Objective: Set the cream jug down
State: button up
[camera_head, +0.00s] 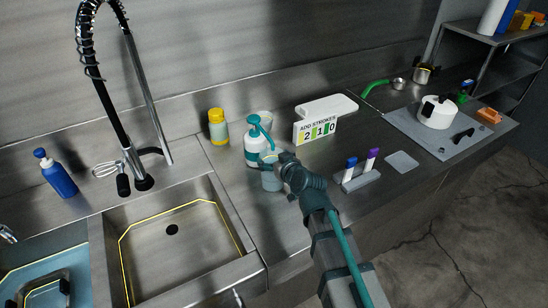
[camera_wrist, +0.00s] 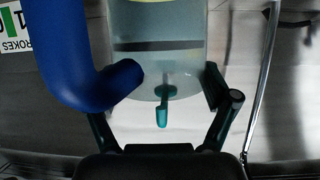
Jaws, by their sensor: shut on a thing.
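My gripper (camera_head: 277,167) is shut on a pale grey-blue vessel (camera_head: 271,182), which I take for the cream jug. In the head view it is upright beside the sink's right rim, partly covered by my gripper. In the wrist view the jug (camera_wrist: 160,65) is a translucent grey body with a dark band, between the two fingers. A thick blue curved part (camera_wrist: 85,75) crosses its left side; I cannot tell whether it is a handle. A small teal piece (camera_wrist: 162,112) shows at its lower end. I cannot tell whether the jug's base touches the counter.
A white pump bottle (camera_head: 254,150) with a teal head stands close behind the jug. A yellow bottle (camera_head: 218,127) is further back. The sink basin (camera_head: 145,275) lies left. A number sign (camera_head: 315,130), a marker holder (camera_head: 358,181) and a griddle plate (camera_head: 415,135) are right.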

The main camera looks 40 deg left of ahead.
jog(key=shift+f, duration=0.1)
jog(key=o, duration=1.6)
jog(key=shift+r, duration=0.2)
jog(key=b+v, duration=0.9)
jog(key=v, duration=0.3)
jog(key=shift+f, duration=0.1)
